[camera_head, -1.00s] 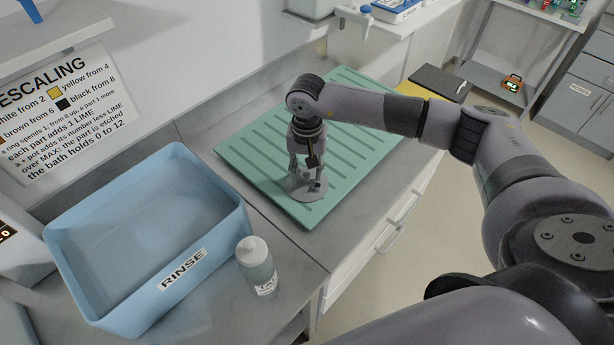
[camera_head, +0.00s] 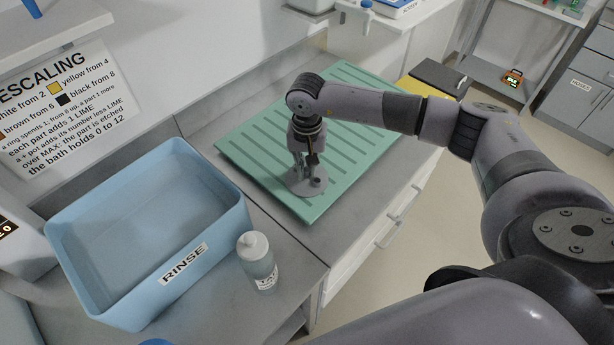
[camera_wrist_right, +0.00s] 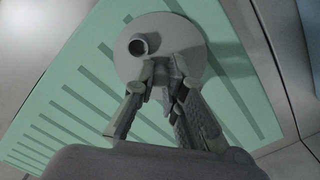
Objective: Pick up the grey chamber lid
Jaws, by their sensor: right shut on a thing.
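The grey chamber lid (camera_head: 318,186) is a round flat disc with a short hollow stub, seen on or just over the near part of the green ribbed mat (camera_head: 350,92). My right gripper (camera_head: 306,168) points down over the lid. In the right wrist view its fingers (camera_wrist_right: 168,78) are closed on a raised part in the middle of the lid (camera_wrist_right: 190,35), beside the round stub (camera_wrist_right: 143,44). The fingers hide part of the lid. My left gripper is not in view.
A blue rinse tub (camera_head: 215,250) stands to the left of the mat, with a capped bottle (camera_head: 258,264) at its near right corner. A dark flat object (camera_head: 440,78) lies beyond the mat. Open counter lies between tub and mat.

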